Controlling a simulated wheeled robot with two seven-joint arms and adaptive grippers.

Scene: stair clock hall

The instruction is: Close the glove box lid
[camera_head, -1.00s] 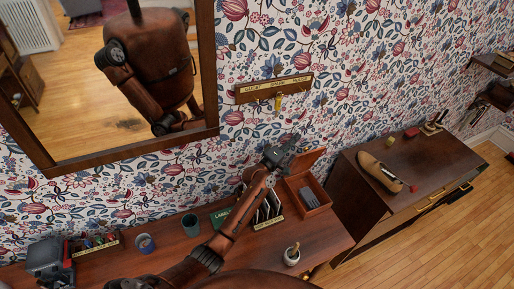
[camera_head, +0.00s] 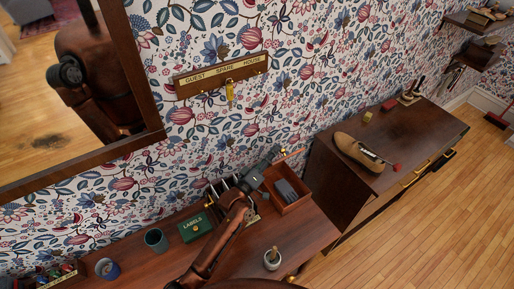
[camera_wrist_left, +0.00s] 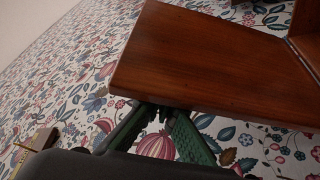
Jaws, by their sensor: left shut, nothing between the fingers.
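The glove box (camera_head: 298,204) is a small open-topped wooden box on the desk by the wall, with grey gloves (camera_head: 287,191) inside. Its lid (camera_head: 293,154) stands raised at the wall side, mostly hidden behind my gripper in the head view. In the left wrist view the lid (camera_wrist_left: 205,55) is a large brown panel, hinged at the right. My left gripper (camera_head: 274,154) is shut and empty, at the lid's left end. In the wrist view its green fingers (camera_wrist_left: 155,115) reach the lid's edge; I cannot tell whether they touch. My right gripper is not in view.
A key rack (camera_head: 222,75) hangs above. A cabinet (camera_head: 420,150) with a shoe (camera_head: 358,152) is at right.

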